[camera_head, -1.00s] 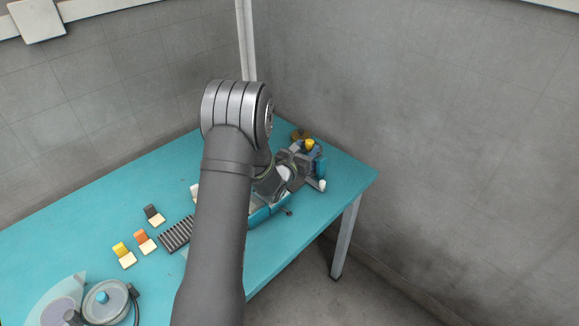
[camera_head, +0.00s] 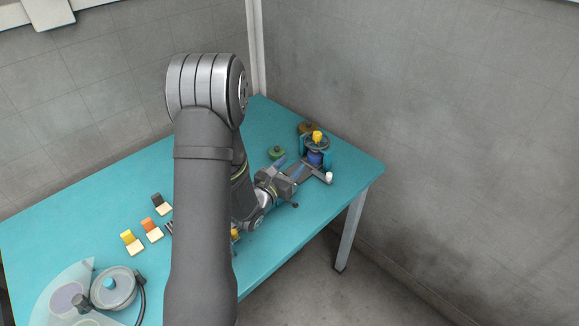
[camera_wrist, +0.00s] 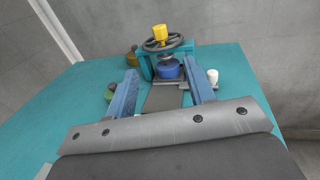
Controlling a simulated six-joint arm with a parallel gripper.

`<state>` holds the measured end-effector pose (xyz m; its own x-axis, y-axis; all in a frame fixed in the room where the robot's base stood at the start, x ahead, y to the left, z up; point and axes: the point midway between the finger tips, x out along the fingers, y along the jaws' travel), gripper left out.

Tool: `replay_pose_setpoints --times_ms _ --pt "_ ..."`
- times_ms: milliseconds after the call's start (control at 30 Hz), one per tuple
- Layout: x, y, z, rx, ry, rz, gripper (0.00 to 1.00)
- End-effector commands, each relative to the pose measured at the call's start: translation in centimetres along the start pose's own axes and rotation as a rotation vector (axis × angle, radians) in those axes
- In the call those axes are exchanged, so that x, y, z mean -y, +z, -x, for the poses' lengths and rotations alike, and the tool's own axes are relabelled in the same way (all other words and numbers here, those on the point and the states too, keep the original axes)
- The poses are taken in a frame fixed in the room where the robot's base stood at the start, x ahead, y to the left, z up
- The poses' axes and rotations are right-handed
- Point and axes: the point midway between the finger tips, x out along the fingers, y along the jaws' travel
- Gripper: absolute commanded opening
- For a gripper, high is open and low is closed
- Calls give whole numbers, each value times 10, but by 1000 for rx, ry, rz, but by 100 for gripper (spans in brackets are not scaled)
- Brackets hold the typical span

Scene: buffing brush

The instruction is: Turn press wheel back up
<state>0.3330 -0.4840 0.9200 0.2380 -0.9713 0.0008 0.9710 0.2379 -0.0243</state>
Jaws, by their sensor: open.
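The press stands at the far right end of the teal table. Its dark press wheel (camera_wrist: 167,45) has a yellow knob (camera_wrist: 160,33) on top, and a blue round part (camera_wrist: 168,68) shows under it in the wrist view. The wheel also shows in the head view (camera_head: 316,141). My gripper (camera_wrist: 165,86) is open and empty, its two blue fingers spread apart. It is short of the press and apart from it, with the press between the fingertips in the wrist view. My arm hides part of the table in the head view.
A green item (camera_head: 276,153) and a brown item (camera_head: 307,127) stand left of and behind the press. Several coloured blocks (camera_head: 152,229) and a round device (camera_head: 112,288) lie at left.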

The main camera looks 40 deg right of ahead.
Motion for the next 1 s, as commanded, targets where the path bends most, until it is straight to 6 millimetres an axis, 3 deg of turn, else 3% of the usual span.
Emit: replay_pose_setpoints --times_ms 267,567,800,1000 --pt "-8 4 -10 27 -46 4 49" --pt "-56 15 -44 92 -376 4 49" --pt "-93 6 -40 25 -579 -18 49" --pt "-101 1 -38 -9 -629 -24 49"
